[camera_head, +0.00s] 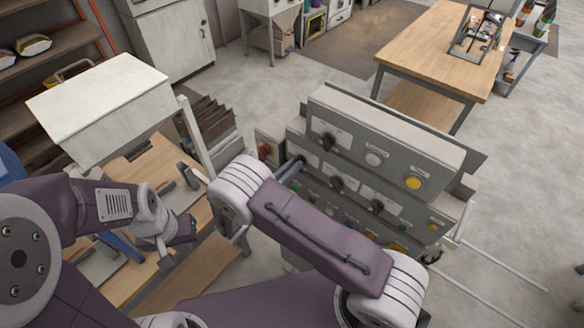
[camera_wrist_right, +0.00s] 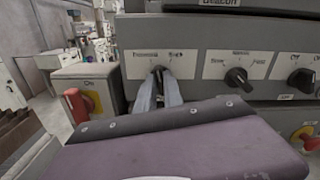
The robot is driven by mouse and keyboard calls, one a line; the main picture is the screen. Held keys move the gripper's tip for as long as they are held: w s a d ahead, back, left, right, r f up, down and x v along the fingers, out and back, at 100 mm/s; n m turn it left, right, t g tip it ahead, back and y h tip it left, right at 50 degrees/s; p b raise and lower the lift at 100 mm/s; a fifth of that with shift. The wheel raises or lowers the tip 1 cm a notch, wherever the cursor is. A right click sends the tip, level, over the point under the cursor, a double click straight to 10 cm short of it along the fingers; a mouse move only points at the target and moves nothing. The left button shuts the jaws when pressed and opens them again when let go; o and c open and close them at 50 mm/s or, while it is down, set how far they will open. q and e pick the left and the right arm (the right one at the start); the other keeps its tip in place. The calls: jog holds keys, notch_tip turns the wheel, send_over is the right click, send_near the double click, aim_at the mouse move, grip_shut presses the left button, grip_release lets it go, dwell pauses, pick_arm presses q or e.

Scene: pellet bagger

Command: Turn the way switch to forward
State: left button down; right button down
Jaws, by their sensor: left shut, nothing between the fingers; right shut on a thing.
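The way switch (camera_wrist_right: 158,70) is a small dark knob on a pale label plate at the left end of a grey control panel. The plate has a word on each side of the knob, too blurred to read surely. My right gripper (camera_wrist_right: 158,82) is shut on this knob, a finger on either side, and these hide much of it. Which way the knob points I cannot tell. In the head view my right gripper (camera_head: 293,168) reaches the panel's left end, partly behind my arm. My left gripper (camera_head: 182,232) is shut and empty, over the wooden bench, away from the panel.
Another black knob (camera_wrist_right: 238,77) sits right of the switch on the same panel. A red knob on a yellow-plated box (camera_wrist_right: 76,104) stands at the left. A wooden bench (camera_head: 165,165) lies under my left arm. A wooden table (camera_head: 430,45) stands farther back.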

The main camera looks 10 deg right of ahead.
jog(key=shift+n, duration=1.6)
jog(key=c, duration=1.7)
grip_release()
jog(key=shift+o, duration=1.2)
jog(key=shift+w+d, duration=0.1)
jog(key=shift+w+d+f, duration=0.1)
